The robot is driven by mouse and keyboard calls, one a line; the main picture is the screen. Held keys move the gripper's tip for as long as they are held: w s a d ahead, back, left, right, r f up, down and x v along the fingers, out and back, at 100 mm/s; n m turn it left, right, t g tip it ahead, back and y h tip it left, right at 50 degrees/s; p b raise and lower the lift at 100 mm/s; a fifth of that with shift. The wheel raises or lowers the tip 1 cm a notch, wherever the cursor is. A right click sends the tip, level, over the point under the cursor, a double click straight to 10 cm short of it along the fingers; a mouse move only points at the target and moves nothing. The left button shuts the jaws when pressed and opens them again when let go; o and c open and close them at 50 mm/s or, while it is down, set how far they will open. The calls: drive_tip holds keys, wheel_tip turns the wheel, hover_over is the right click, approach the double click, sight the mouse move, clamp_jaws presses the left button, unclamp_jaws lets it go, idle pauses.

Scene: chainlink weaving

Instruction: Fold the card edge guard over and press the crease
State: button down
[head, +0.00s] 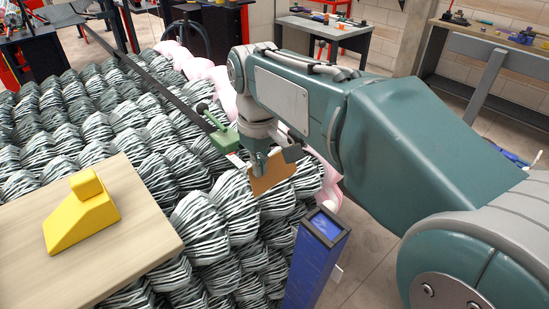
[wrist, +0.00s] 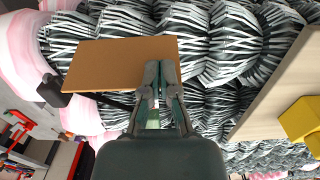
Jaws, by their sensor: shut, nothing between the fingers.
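The card edge guard seems to be the flat orange-brown card (head: 274,175), lying over the striped bundles near their right edge. It also shows in the wrist view (wrist: 112,62) as one flat sheet, with no fold that I can make out. My gripper (head: 261,165) is at the card's left side in the head view. In the wrist view my gripper (wrist: 160,68) has its fingertips together, overlapping the card's right part, with nothing between them. I cannot tell whether the fingertips touch the card. They hide part of its lower right edge.
A yellow wedge-shaped block (head: 82,222) sits on a wooden board (head: 130,262) at left. A blue square post (head: 317,262) stands in front of the card. A green clamp-like part (head: 224,139) and a long dark bar (head: 160,90) lie behind my gripper.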

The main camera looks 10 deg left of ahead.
drive_tip(key=shift+w+a+f, duration=0.1)
drive_tip(key=shift+w+a, duration=0.3)
drive_tip(key=shift+a, duration=0.05)
drive_tip(key=shift+w+a+f, duration=0.25)
drive_tip(key=shift+w+a, duration=0.1)
drive_tip(key=shift+a, duration=0.05)
drive_tip(key=shift+f, duration=0.1)
drive_tip(key=shift+w+a+f, duration=0.3)
drive_tip(key=shift+w+a, duration=0.05)
idle(0.4)
drive_tip(key=shift+w+a+f, duration=0.25)
drive_tip(key=shift+a+f, duration=0.05)
drive_tip(key=shift+f, duration=0.2)
